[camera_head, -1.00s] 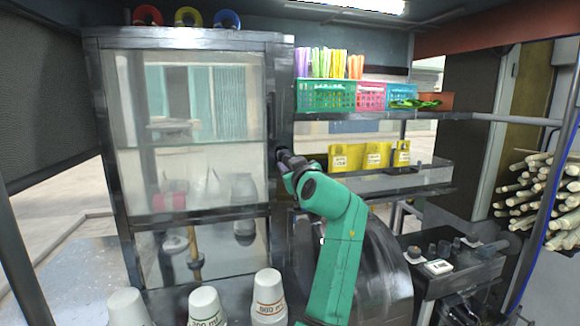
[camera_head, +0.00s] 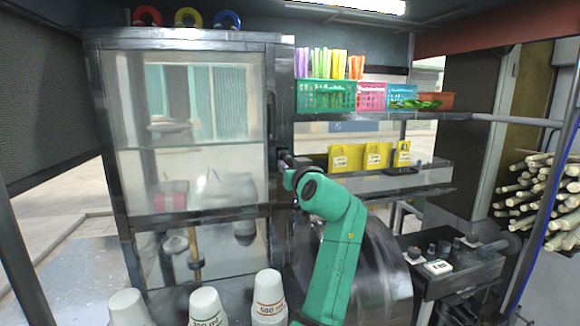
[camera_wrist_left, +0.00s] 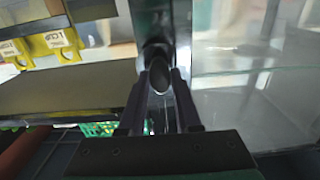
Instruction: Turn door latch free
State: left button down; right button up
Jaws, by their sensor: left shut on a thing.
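The glass-fronted cabinet (camera_head: 190,150) has a dark frame, and its door is on the left of the head view. The dark latch (camera_wrist_left: 160,78) shows in the left wrist view as a rounded knob on the dark door frame. My left gripper (camera_head: 284,158) is at the cabinet's right frame post in the head view. In the left wrist view my left gripper (camera_wrist_left: 160,95) has its two dark fingers on either side of the latch, shut on it. The latch itself is mostly hidden by the gripper in the head view. My right gripper is not in view.
Stacked white cups (camera_head: 268,297) stand in front of the cabinet. A dark round drum (camera_head: 385,270) sits behind my arm. Sugarcane stalks (camera_head: 540,195) are at far right.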

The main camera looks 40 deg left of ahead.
pick_arm(q)
jog(key=c, duration=0.6)
grip_release()
jog(key=shift+a+f, duration=0.1)
jog(key=b+v, duration=0.5)
jog(key=v, duration=0.9)
jog(key=shift+d+b, duration=0.25)
jog(key=shift+b, duration=0.05)
jog(key=shift+s, duration=0.1)
